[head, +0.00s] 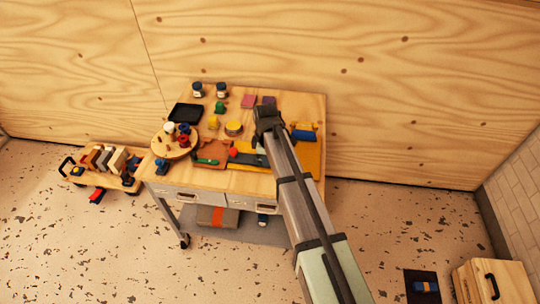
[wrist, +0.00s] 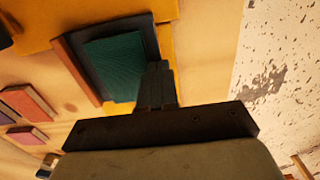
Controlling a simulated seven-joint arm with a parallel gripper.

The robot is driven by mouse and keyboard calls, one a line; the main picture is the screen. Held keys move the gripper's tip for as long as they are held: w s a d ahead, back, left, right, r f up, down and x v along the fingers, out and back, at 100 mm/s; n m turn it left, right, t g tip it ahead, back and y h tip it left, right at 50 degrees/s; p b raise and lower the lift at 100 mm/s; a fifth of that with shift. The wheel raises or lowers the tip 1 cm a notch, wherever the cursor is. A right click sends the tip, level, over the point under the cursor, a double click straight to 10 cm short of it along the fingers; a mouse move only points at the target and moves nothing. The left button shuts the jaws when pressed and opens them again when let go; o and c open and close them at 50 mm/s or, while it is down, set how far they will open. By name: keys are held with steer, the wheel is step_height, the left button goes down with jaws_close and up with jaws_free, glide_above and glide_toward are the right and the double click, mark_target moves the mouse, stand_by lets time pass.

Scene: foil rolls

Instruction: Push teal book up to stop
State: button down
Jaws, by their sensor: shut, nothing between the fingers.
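The teal book (wrist: 112,62) lies flat in the wrist view, on or against a dark surface (wrist: 140,30) with a brown strip (wrist: 74,68) along its left side. My gripper (wrist: 157,70) is shut and empty; its fingertips overlap the book's lower right edge in the picture. I cannot tell whether they touch it. In the head view my gripper (head: 268,112) is over the right part of the table (head: 305,103), and I cannot make out the teal book there. I cannot tell which part is the stop.
A pink book (head: 248,101) and a purple book (head: 269,100) lie near the table's back. A yellow mat (head: 310,155) and a blue roll (head: 303,135) are to the right of my arm. A round wooden board (head: 172,152), a black tray (head: 186,113) and small jars stand left.

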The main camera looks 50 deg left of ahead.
steer(key=shift+w+a, duration=0.9)
steer(key=shift+w, duration=0.05)
steer(key=shift+s+d, duration=0.2)
stand_by(0.4)
steer(key=shift+s+d, duration=0.25)
steer(key=shift+s, duration=0.05)
steer(key=shift+r, duration=4)
